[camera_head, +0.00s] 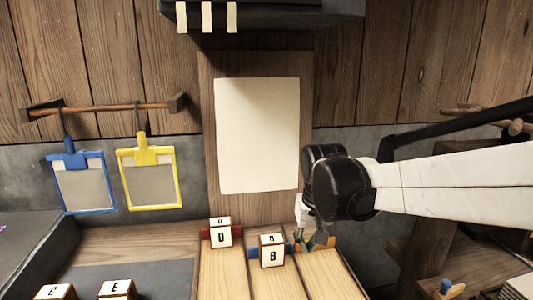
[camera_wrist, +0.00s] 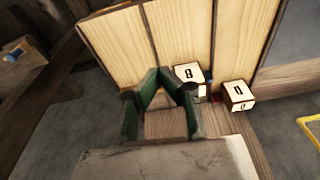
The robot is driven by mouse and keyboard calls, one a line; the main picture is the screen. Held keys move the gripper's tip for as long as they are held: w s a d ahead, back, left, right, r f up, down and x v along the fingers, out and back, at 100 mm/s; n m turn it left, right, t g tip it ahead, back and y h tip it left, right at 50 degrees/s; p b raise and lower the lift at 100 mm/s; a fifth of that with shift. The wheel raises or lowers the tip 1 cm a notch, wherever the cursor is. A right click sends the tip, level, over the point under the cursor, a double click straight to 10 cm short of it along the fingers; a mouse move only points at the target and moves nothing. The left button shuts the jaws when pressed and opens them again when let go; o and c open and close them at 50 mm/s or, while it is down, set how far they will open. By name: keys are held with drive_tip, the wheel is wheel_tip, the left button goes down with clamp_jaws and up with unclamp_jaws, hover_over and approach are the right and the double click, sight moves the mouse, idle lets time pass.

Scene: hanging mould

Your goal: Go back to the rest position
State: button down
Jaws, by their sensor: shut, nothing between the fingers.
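My gripper (camera_head: 312,241) is at the right end of the wooden planks in the head view, below the dark wrist of my white arm. In the wrist view its green fingers (camera_wrist: 158,76) come together at the tips with nothing between them. A block lettered B (camera_head: 272,251) stands on the middle plank, left of my gripper and apart from it. A block lettered D (camera_head: 220,234) stands on the left plank. Both blocks also show in the wrist view, B (camera_wrist: 188,76) close to the right finger and D (camera_wrist: 238,95) further right.
A blue frame mould (camera_head: 52,180) and a yellow frame mould (camera_head: 122,175) hang from a wooden bar (camera_head: 110,107) at left. Blocks C (camera_head: 56,292) and E (camera_head: 117,289) stand at the lower left. A blank sheet (camera_head: 256,130) is on the back board. Wooden shelving (camera_head: 430,245) stands at right.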

drive_tip(key=s+d+t, duration=0.1)
drive_tip(key=s+d, duration=0.2)
drive_tip(key=s, duration=0.3)
drive_tip(key=s+d+t, duration=0.2)
drive_tip(key=s+d, duration=0.1)
drive_tip(key=s, duration=0.3)
drive_tip(key=s+d+m+t, duration=0.1)
drive_tip(key=s+d, duration=0.3)
drive_tip(key=s, duration=0.3)
drive_tip(key=shift+r+t, duration=0.4)
drive_tip(key=shift+r, duration=0.05)
